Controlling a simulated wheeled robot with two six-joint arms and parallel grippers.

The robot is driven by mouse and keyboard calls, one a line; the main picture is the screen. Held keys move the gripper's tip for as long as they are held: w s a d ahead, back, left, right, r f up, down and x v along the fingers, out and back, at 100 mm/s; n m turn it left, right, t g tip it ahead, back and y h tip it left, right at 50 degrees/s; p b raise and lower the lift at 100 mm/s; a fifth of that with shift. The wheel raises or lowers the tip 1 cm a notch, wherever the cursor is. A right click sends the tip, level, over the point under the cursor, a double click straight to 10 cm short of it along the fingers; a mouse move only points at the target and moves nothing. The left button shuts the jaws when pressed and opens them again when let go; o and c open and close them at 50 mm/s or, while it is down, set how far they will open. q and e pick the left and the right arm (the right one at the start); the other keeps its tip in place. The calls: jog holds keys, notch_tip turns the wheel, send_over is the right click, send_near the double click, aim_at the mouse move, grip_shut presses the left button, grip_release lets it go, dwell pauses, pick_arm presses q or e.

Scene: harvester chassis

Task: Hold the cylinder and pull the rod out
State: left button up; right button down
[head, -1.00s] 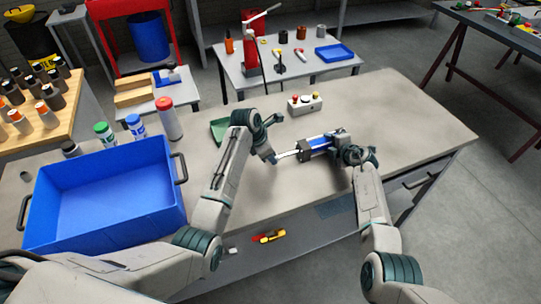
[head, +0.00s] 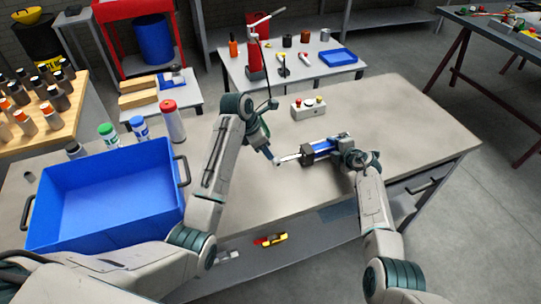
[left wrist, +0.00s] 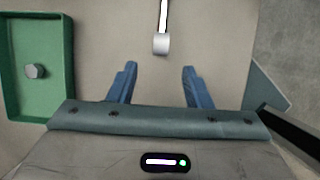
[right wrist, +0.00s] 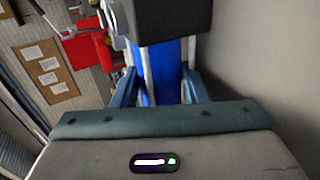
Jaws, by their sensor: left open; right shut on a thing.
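The cylinder (head: 322,146) has a blue body and a dark end block, and lies level at the middle of the workbench. My right gripper (head: 345,147) is shut on it from the right; the right wrist view shows the blue body (right wrist: 162,75) between the fingers. The bright rod (head: 289,158) sticks out of the dark block towards the left. In the left wrist view the rod's round end (left wrist: 161,43) lies just ahead of my left gripper (left wrist: 160,75). That gripper is open and empty, with its fingers either side of the rod's line and short of its end.
A blue bin (head: 105,200) stands at the bench's left. A button box (head: 309,107) stands behind the cylinder. The bench's right side (head: 415,115) is clear.

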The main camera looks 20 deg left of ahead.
pick_arm(q)
jog(key=shift+v, duration=2.35)
pick_arm(e)
jog(key=c, duration=0.7)
grip_release()
jog(key=shift+c, duration=0.2)
pick_arm(q)
jog(key=shift+s, duration=0.1)
pick_arm(e)
jog(key=shift+s+f, duration=0.1)
